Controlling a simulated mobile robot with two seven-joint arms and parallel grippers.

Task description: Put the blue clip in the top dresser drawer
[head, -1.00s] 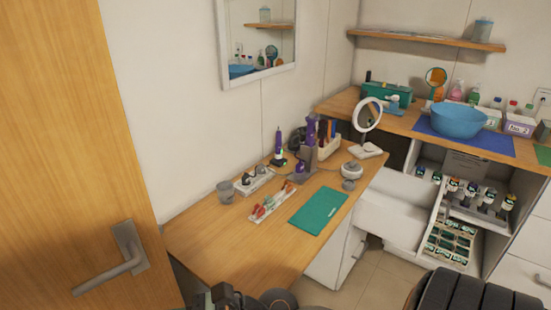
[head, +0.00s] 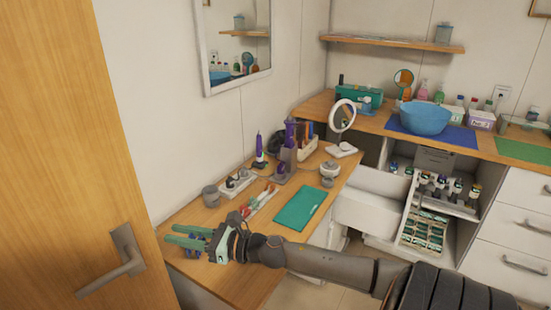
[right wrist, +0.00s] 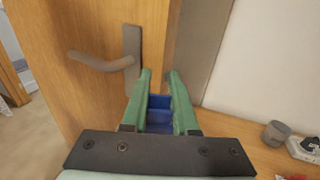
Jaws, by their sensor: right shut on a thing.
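My right gripper (head: 174,235) reaches out to the left, over the left part of the wooden desk (head: 240,277). In the right wrist view its green fingers (right wrist: 161,75) are shut on the blue clip (right wrist: 160,112), which sits between them. A white drawer (head: 368,214) stands pulled out between the desk and the back counter. White drawer fronts (head: 525,220) with handles, at the right, look shut. My left gripper is not in view.
A grey cup (head: 211,196), a clip tray (head: 262,200), a teal mat (head: 300,208) and a round mirror (head: 342,117) are on the desk. A wooden door (head: 75,130) with a handle (head: 122,262) stands close at left. An open organiser (head: 425,232) holds bottles.

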